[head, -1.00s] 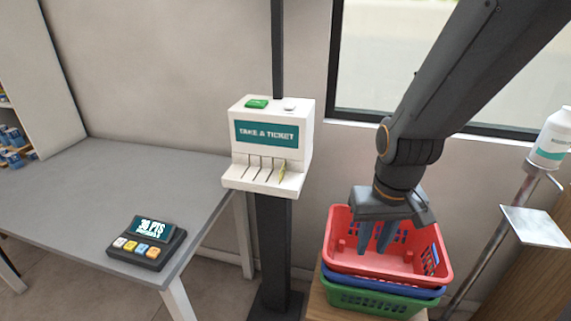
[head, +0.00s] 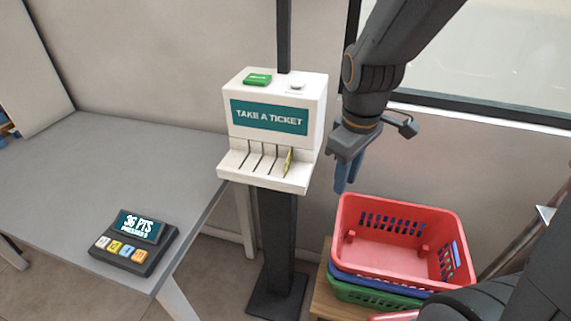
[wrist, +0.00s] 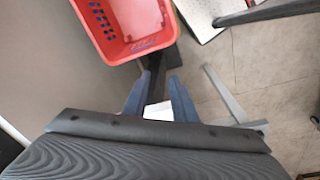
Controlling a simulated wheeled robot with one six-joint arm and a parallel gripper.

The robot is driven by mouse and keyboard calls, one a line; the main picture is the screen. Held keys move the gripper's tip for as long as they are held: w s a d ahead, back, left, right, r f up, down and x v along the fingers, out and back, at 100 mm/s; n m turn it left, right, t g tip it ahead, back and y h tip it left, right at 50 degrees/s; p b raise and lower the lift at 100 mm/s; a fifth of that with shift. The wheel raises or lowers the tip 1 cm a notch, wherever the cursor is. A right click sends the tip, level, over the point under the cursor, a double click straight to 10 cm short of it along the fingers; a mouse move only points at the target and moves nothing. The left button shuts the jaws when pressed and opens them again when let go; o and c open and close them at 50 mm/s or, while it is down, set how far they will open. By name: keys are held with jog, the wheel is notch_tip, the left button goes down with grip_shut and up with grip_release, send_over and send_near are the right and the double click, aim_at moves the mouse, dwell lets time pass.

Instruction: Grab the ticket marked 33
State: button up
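A white ticket dispenser (head: 268,120) marked "TAKE A TICKET" stands on a dark post. A yellow ticket (head: 288,162) sticks out of its rightmost slot; its number is too small to read. The other slots look empty. My gripper (head: 345,178) hangs to the right of the dispenser, apart from it, fingers pointing down. In the wrist view my gripper (wrist: 160,90) shows its two blue fingers apart, with nothing held between them.
Stacked baskets, the red one (head: 405,282) on top, stand below and right of my gripper. A grey table (head: 110,170) with a small keypad display (head: 134,243) is at left. A green button (head: 257,79) and a white button (head: 297,86) top the dispenser.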

jog(key=w+a+r+n, duration=0.3)
jog(key=w+a+n, duration=0.3)
jog(key=n, duration=1.8)
send_near(288, 164)
jog(key=shift+w+f+p, duration=0.25)
jog(key=shift+f, duration=0.8)
jog(key=shift+w+f+p, duration=0.25)
jog(key=shift+f, duration=0.8)
jog(key=shift+w+f+p, duration=0.2)
jog(key=shift+f+p, duration=0.05)
jog(key=shift+f, duration=0.8)
grip_shut()
